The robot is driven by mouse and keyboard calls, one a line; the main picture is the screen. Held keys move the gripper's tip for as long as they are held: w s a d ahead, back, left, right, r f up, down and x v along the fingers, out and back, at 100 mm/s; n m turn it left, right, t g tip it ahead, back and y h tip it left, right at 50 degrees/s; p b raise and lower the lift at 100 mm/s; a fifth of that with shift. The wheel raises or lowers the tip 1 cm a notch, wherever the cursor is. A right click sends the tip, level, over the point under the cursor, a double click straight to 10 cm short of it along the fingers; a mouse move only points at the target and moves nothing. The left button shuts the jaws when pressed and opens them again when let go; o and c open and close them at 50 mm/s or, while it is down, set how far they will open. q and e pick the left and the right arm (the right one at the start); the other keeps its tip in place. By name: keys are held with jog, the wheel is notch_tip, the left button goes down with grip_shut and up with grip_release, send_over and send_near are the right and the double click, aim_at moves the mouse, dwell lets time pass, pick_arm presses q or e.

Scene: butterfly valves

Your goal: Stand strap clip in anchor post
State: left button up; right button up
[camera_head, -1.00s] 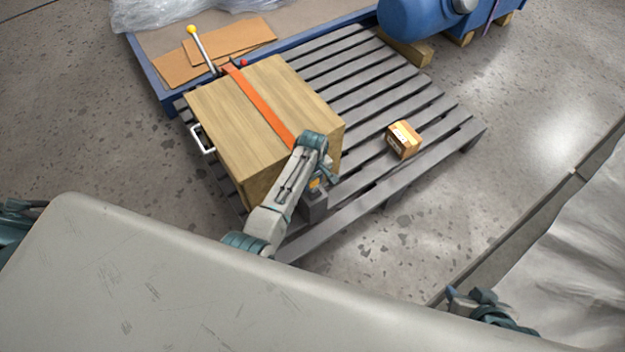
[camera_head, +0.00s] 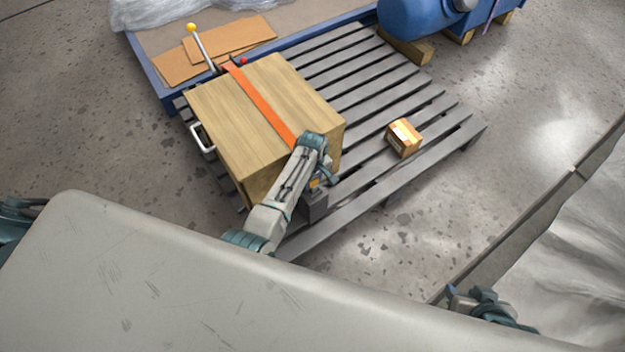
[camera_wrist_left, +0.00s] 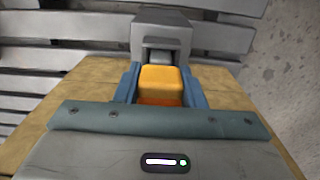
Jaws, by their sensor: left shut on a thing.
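The strap clip, yellow-orange (camera_wrist_left: 160,83), sits between the blue fingers of my left gripper (camera_wrist_left: 163,88). The gripper is shut on it. The anchor post (camera_wrist_left: 161,38) is a grey block straight ahead of the clip, with a recess facing it; the clip's far end is close to this recess. I cannot tell whether they touch. In the head view the left gripper (camera_head: 321,182) is at the front side of the wooden crate (camera_head: 262,115), just above the post (camera_head: 315,205). The orange strap (camera_head: 258,98) runs over the crate. My right gripper (camera_head: 480,305) is partly visible at bottom right, its jaws unclear.
The crate stands on a grey slatted pallet (camera_head: 355,78). A small cardboard box (camera_head: 404,138) lies on the pallet to the right, with bare slats between. A lever with a yellow knob (camera_head: 197,40) rises behind the crate. A blue tank (camera_head: 418,18) is at the back.

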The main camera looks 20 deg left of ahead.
pick_arm(q)
jog(key=shift+f, duration=0.5)
pick_arm(e)
jog(key=shift+f, duration=0.1)
dwell(0.4)
pick_arm(q)
jog(key=o, duration=1.2)
pick_arm(e)
jog(key=shift+d, duration=0.1)
pick_arm(q)
notch_tip(320, 180, up, 6)
jog(key=shift+r+p, duration=0.1)
jog(key=shift+p, duration=0.8)
notch_tip(320, 180, up, 4)
jog(key=shift+f+p, duration=0.15)
jog(key=shift+p, duration=0.15)
jog(key=shift+r, duration=0.5)
pick_arm(e)
jog(key=s+d+g, duration=0.1)
jog(key=d+g+h, duration=0.1)
jog(key=g, duration=0.1)
jog(key=shift+s+d+f, duration=0.15)
jog(key=shift+s+d, duration=0.25)
